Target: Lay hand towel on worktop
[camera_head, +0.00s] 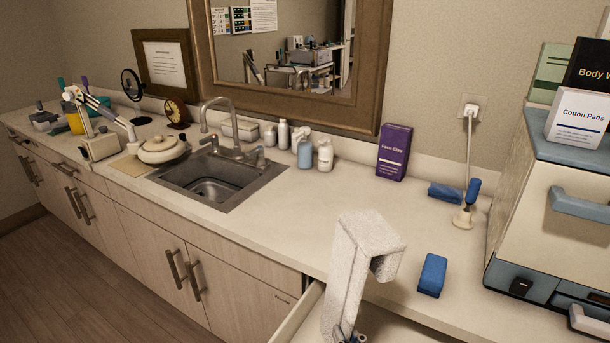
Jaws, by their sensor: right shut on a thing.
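The hand towel (362,240) is a pale grey, speckled cloth in the head view. It rises as a long strip from the bottom edge, with a wider part folded over to the right at the top. My right gripper (348,337) shows only in small part at the bottom edge, at the towel's lower end, and is shut on it. The towel appears in front of the worktop (300,220); I cannot tell whether it touches it. My left gripper is not in view.
An open drawer (302,314) juts out below the towel. A blue block (432,275) lies right of the towel. A blue-and-white cabinet (550,210) stands at right, a purple box (394,152) at the wall. The sink (215,188) is left; worktop between sink and towel is clear.

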